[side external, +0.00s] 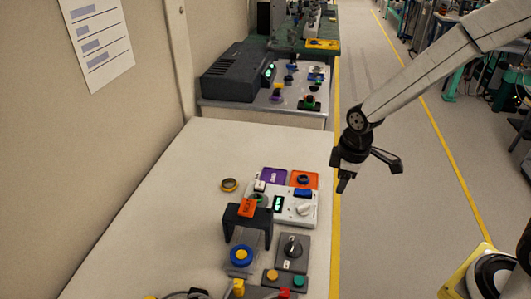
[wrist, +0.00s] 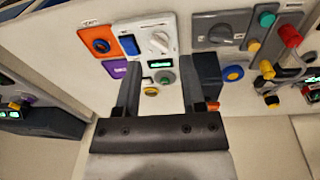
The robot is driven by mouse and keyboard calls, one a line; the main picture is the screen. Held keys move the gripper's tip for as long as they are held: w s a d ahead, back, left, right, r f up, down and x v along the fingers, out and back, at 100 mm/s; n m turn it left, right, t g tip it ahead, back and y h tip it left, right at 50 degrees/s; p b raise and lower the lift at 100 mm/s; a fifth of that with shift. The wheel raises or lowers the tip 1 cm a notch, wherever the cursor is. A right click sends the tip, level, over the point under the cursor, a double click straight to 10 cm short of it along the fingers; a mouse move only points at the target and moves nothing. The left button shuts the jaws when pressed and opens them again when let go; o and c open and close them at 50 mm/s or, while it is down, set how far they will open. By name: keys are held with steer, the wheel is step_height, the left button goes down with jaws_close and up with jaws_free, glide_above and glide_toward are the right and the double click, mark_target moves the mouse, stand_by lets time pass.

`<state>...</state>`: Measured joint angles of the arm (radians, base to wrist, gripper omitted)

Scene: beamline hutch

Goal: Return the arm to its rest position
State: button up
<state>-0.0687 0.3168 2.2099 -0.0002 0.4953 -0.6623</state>
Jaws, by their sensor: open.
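My gripper (side external: 365,172) is open and empty. In the side view it hangs in the air at the right edge of the white table (side external: 150,190), above and to the right of the control panels, touching nothing. In the wrist view the two dark fingers of my gripper (wrist: 156,88) stand apart, with the panels seen beyond them. My arm reaches in from the upper right.
A white panel (side external: 282,212) with a knob, purple (side external: 272,177) and orange (side external: 304,178) plates, a black bracket (side external: 235,217) and a grey knob panel (side external: 292,262) stand on the table. A dark box (side external: 232,72) stands behind.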

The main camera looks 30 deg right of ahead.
steer(key=s+d+r+m+t, duration=0.1)
steer(key=s+d+r+m, duration=0.1)
steer(key=s+m, duration=0.6)
steer(key=shift+s+d, duration=0.25)
steer(key=shift+s, duration=0.1)
stand_by(0.6)
